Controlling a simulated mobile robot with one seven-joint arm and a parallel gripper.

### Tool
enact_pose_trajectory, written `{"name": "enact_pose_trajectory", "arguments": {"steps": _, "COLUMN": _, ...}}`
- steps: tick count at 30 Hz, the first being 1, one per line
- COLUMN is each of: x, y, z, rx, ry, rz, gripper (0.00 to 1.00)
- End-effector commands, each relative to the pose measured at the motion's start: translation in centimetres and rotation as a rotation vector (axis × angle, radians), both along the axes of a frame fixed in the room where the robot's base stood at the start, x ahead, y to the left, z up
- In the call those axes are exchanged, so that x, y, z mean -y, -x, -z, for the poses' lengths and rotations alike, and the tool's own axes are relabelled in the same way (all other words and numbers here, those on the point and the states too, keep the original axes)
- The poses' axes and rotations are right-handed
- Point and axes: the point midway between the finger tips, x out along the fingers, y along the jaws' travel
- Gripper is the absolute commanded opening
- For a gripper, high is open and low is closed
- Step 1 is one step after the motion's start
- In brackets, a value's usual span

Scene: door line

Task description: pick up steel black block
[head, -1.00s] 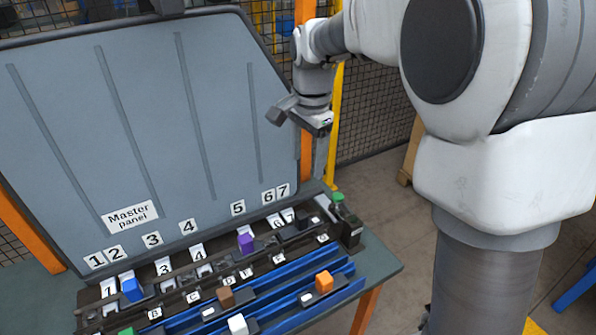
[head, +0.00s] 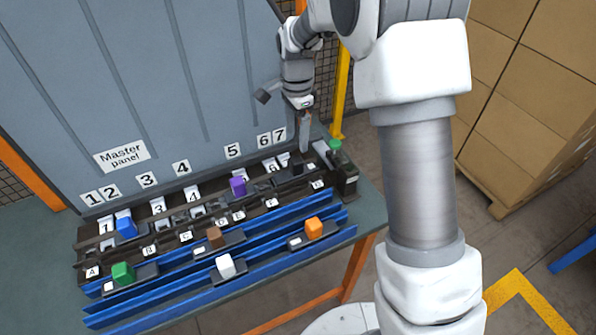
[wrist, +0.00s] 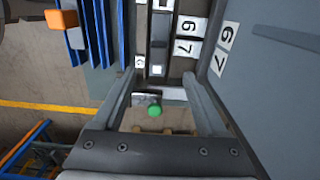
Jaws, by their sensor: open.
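My gripper (head: 304,138) points down over the right end of the rack in the head view, near labels 6 and 7. In the wrist view its two fingers (wrist: 159,78) are spread apart with nothing held between them. A dark block (head: 297,166) sits at the rack's right end, just below the gripper. It seems to be the dark piece with a pale square (wrist: 157,56) ahead of the fingertips in the wrist view. I cannot tell for certain that it is the steel black block. The finger partly covers this area in the head view.
A box with a green button (head: 335,146) stands at the rack's right end, and the button (wrist: 155,111) shows between the fingers. Blue rails (head: 270,250) hold orange (head: 314,228), white (head: 226,266), brown (head: 214,236) and green (head: 122,273) blocks. The Master panel (head: 100,100) rises behind.

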Motion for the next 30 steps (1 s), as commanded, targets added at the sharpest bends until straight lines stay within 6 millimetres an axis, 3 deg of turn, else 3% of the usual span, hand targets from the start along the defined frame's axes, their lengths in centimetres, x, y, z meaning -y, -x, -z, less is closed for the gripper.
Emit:
{"name": "enact_pose_trajectory", "arguments": {"steps": 3, "x": 0.0, "y": 0.1, "z": 2.3, "rx": -0.002, "ry": 0.0, "rz": -0.001, "gripper": 0.75}}
{"name": "enact_pose_trajectory", "arguments": {"steps": 11, "x": 0.0, "y": 0.1, "z": 4.2, "rx": -0.001, "ry": 0.0, "rz": 0.0, "gripper": 0.75}}
{"name": "enact_pose_trajectory", "arguments": {"steps": 21, "x": 0.2, "y": 0.3, "z": 8.7, "rx": -0.001, "ry": 0.0, "rz": -0.001, "gripper": 0.75}}
{"name": "enact_pose_trajectory", "arguments": {"steps": 30, "x": 0.2, "y": 0.3, "z": 9.0, "rx": 0.001, "ry": 0.0, "rz": -0.001, "gripper": 0.73}}
